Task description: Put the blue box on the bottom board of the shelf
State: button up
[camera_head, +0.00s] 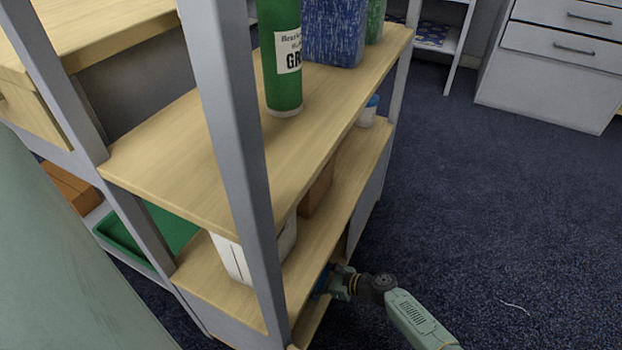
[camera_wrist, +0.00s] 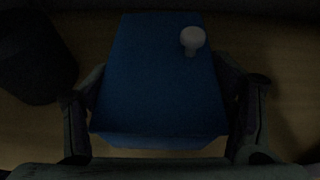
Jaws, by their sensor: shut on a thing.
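The blue box (camera_wrist: 160,70) sits between the two fingers of my gripper (camera_wrist: 160,88) in the wrist view, with a pale round knob-like piece showing over its top right. My gripper (camera_head: 330,281) is shut on the box. In the head view it reaches in from the right at the lowest level of the shelf (camera_head: 222,110), under the board above. The box is mostly hidden there; only a bit of blue (camera_head: 321,280) shows. The bottom board (camera_head: 312,318) shows as a narrow wooden strip. Whether the box touches it I cannot tell.
A dark rounded object (camera_wrist: 35,55) stands left of the box. A white container (camera_head: 254,255) and a brown box (camera_head: 317,190) stand on the board above. A green bottle (camera_head: 281,60) stands higher up. The grey upright (camera_head: 232,150) is in front.

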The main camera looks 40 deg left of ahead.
jog(key=o, duration=1.8)
jog(key=shift+o, duration=0.2)
jog(key=shift+w+d+r, duration=0.1)
jog(key=shift+d+r, duration=0.1)
jog(key=p+v, duration=0.1)
jog(key=v, duration=1)
jog(key=shift+d+p, duration=0.25)
jog(key=shift+p, duration=0.15)
jog(key=shift+r, duration=0.1)
